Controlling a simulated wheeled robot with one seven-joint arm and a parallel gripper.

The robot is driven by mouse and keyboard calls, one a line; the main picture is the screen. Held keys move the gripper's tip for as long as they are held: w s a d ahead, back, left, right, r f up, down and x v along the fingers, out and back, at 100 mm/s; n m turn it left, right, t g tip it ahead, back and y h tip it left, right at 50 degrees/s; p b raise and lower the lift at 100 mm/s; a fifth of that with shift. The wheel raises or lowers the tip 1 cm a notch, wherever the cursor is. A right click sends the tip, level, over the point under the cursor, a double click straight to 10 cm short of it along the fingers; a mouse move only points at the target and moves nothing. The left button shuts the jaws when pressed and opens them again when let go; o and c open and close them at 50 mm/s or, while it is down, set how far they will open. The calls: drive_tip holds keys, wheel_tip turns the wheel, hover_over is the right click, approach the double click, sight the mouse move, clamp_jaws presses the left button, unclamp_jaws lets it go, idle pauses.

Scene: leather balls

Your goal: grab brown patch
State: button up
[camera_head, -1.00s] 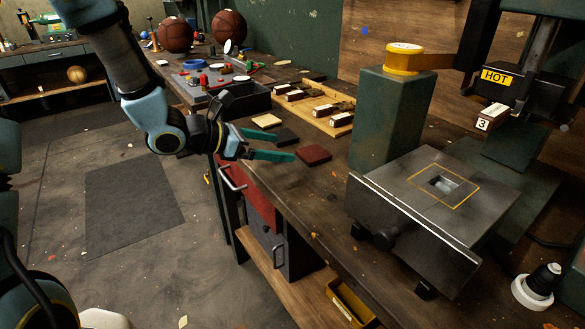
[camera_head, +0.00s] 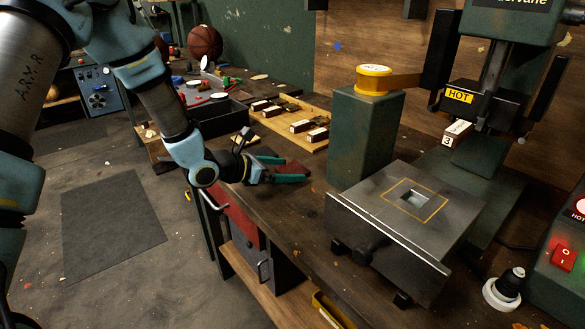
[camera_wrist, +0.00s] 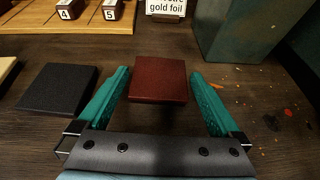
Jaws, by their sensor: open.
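The brown patch is a flat, reddish-brown square lying on the dark wooden bench. It shows in the wrist view (camera_wrist: 158,84) between my two teal fingers, with a gap on each side, and in the head view (camera_head: 293,167), partly hidden by my fingers. My gripper (camera_wrist: 160,74) is open and empty, with its fingertips on either side of the patch; it also shows in the head view (camera_head: 297,169). How high the fingers are above the bench is hard to tell. A black square patch (camera_wrist: 57,89) lies left of the left finger.
A tan patch (camera_wrist: 6,70) is at the wrist view's left edge. A wooden tray (camera_head: 283,136) of numbered stamps lies behind. A dark tool tray (camera_head: 222,118) is farther left.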

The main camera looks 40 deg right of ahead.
drive_tip(key=shift+d+f, duration=0.1)
drive_tip(key=shift+d, duration=0.15)
drive_tip(key=shift+c, duration=0.4)
drive_tip(key=c, duration=1)
